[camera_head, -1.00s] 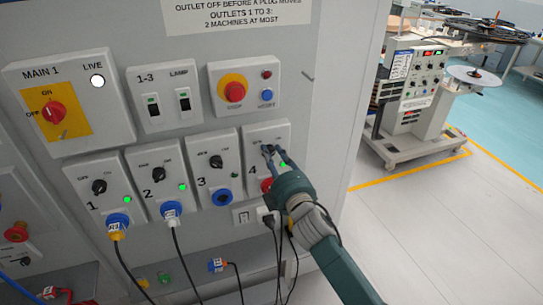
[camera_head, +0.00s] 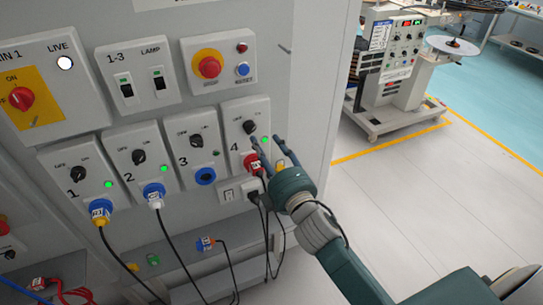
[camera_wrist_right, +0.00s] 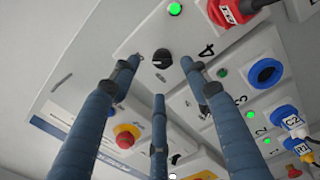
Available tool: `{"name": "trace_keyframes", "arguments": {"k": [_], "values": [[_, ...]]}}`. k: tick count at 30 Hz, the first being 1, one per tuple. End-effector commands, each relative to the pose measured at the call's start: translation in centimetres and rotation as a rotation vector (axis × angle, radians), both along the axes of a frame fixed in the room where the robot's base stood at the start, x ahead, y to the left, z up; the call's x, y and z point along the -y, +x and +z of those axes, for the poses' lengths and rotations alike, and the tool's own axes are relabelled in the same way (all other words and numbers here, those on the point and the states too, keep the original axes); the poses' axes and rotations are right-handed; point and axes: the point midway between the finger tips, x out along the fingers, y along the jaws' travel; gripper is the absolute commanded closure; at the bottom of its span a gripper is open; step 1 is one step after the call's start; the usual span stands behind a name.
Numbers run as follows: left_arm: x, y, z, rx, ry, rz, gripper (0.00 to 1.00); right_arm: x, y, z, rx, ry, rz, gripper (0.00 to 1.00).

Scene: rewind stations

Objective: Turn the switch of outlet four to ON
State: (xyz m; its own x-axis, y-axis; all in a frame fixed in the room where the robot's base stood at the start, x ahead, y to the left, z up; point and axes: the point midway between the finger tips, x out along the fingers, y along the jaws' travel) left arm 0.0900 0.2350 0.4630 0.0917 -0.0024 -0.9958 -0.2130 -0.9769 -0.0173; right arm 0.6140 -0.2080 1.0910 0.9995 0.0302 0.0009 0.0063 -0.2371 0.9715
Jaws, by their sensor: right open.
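Outlet four (camera_head: 237,112) is a white box at the right end of the outlet row. Its black rotary switch (camera_head: 250,128) sits between small OFF and ON marks; I cannot read its exact angle. The green lamp (camera_head: 265,139) beside it is lit. A red plug (camera_head: 252,164) is in its socket. My right gripper (camera_head: 268,144) is open and empty, its fingers apart from the switch, to its lower right. In the right wrist view the switch (camera_wrist_right: 162,62) shows clear beyond the spread fingers (camera_wrist_right: 159,76), and the lamp (camera_wrist_right: 175,8) is lit. My left gripper is not in view.
Outlets one (camera_head: 72,172), two (camera_head: 132,157) and three (camera_head: 188,142) stand to the left; one and two have lit green lamps. A red stop button (camera_head: 209,67) is above. Cables hang below the plugs. Open floor (camera_head: 430,200) lies to the right.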

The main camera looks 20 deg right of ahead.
Motion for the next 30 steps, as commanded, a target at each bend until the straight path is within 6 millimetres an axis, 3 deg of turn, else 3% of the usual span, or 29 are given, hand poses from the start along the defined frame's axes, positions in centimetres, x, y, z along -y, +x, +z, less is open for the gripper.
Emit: {"name": "trace_keyframes", "arguments": {"k": [3,9,24,27,29,30], "values": [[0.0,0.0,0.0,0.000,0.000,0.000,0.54,0.1,-2.1,-0.1,-0.002,0.002,0.000,0.54],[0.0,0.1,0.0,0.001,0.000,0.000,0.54,0.3,-3.8,0.0,0.000,0.000,-0.002,0.54],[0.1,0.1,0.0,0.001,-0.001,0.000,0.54,0.2,-3.9,0.0,-0.001,0.001,-0.002,0.54],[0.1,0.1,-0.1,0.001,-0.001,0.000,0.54,0.3,-3.8,-1.5,-0.026,0.015,-0.002,0.54],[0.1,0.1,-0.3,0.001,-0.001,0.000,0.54,0.3,-3.7,-3.8,-0.063,0.036,-0.003,0.54],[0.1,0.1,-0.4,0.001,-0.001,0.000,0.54,0.4,-3.6,-5.9,-0.097,0.057,-0.007,0.54]]}}
